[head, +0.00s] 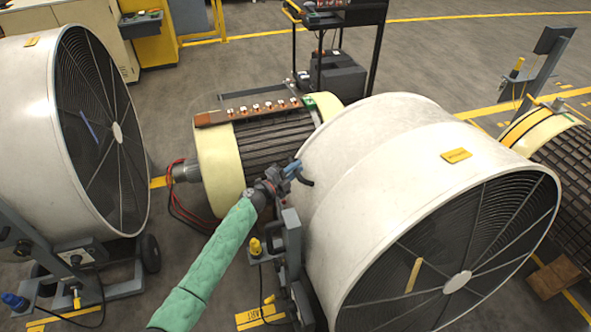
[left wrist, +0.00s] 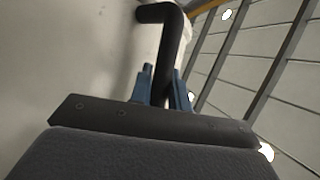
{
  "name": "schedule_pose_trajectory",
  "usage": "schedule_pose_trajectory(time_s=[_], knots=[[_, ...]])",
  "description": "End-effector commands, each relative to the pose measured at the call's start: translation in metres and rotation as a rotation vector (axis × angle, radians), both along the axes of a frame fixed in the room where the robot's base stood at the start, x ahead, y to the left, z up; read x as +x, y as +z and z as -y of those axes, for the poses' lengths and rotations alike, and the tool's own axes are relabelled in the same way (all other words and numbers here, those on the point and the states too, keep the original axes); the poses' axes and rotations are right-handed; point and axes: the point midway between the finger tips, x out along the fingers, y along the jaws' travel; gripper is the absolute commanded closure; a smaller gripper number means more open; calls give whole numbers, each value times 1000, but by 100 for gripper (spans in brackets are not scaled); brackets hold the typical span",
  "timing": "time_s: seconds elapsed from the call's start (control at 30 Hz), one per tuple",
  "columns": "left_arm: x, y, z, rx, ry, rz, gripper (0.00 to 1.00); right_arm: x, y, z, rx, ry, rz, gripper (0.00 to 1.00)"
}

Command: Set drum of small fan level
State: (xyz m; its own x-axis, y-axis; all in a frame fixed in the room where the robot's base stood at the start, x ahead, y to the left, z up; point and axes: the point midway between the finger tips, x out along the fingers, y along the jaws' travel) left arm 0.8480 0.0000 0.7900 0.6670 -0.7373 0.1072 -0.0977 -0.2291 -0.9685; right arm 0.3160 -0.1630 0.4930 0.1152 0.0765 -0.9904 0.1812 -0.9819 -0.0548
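A white drum fan (head: 365,160) with a dark front grille and a yellow label fills the right centre of the head view. Its grille faces the lower right, and I cannot tell exactly how far the drum tilts. A dark stand (head: 292,255) holds it on its left side. My left gripper (head: 293,170), on a green-sleeved arm, is at the drum's rear left edge. In the left wrist view its blue fingers (left wrist: 164,88) stand on both sides of a bent black handle (left wrist: 177,40) and appear closed on it. My right gripper is out of view.
Another white drum fan (head: 30,110) on a wheeled stand is at the left. A cream and dark motor (head: 268,140) lies behind, with red cables on the floor. A black cart (head: 340,75) stands at the back. A ribbed rotor (head: 565,165) is at the right.

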Motion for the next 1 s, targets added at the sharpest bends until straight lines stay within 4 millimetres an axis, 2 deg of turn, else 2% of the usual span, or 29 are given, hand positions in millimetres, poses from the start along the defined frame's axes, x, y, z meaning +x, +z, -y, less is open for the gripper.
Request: schedule_pose_trajectory(time_s=[0.17, 0.27, 0.33, 0.53, 0.87, 0.9, 1.0], knots=[[-4, 2, 1, 5, -1, 12, 100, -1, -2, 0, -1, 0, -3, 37], [-15, 9, 5, 19, -2, 54, 100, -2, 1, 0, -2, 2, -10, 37], [-25, 16, 8, 31, -3, 93, 100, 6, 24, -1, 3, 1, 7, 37], [-45, 31, 15, 55, -2, 169, 100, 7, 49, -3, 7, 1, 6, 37], [-49, 34, 17, 59, -5, 180, 100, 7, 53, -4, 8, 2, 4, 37], [-49, 34, 17, 59, -5, 180, 76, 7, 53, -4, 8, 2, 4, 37], [-48, 34, 17, 59, -4, 180, 73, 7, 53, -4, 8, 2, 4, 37]])
